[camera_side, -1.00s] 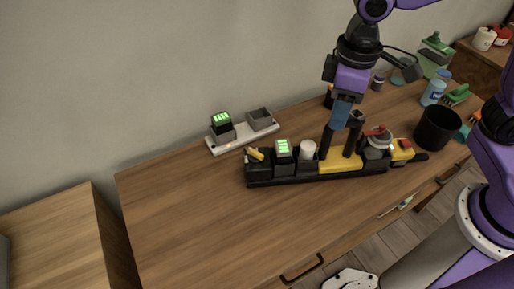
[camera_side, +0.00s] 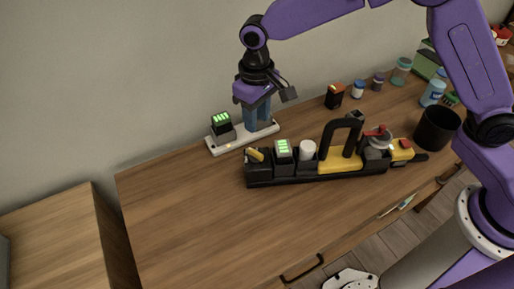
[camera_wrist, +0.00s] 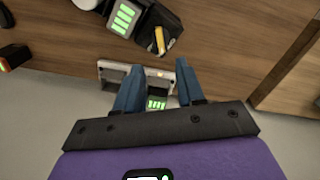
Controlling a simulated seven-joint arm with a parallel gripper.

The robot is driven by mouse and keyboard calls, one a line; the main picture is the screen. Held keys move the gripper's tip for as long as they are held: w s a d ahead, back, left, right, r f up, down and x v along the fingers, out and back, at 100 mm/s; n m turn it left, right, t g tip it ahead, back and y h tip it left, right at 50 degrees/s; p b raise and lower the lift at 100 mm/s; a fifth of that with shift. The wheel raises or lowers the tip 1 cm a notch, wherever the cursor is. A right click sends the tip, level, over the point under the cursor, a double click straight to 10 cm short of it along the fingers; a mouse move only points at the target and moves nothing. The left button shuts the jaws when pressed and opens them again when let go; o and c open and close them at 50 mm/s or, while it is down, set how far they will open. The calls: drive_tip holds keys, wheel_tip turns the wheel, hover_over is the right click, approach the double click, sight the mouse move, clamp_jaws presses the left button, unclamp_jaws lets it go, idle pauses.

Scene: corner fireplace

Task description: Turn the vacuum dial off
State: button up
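A long black and yellow device (camera_side: 340,165) with a black handle lies on the table. At its left end is a black block with a small yellow lever-like piece (camera_side: 255,154), which also shows in the wrist view (camera_wrist: 159,40). Near its right end is a round grey part with a red piece (camera_side: 377,134) on top. I cannot tell which of these is the vacuum dial.
A battery with green bars (camera_side: 221,122) stands in the charger's left slot. Another green-barred battery (camera_side: 284,150) and a white cylinder (camera_side: 307,150) sit on the device. A black cup (camera_side: 436,128) and several jars stand at the right. The table's front left is clear.

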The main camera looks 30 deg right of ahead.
sight(257, 153)
wheel_tip(257, 153, down, 12)
drive_tip(key=shift+r, duration=0.1)
idle(0.5)
clamp_jaws()
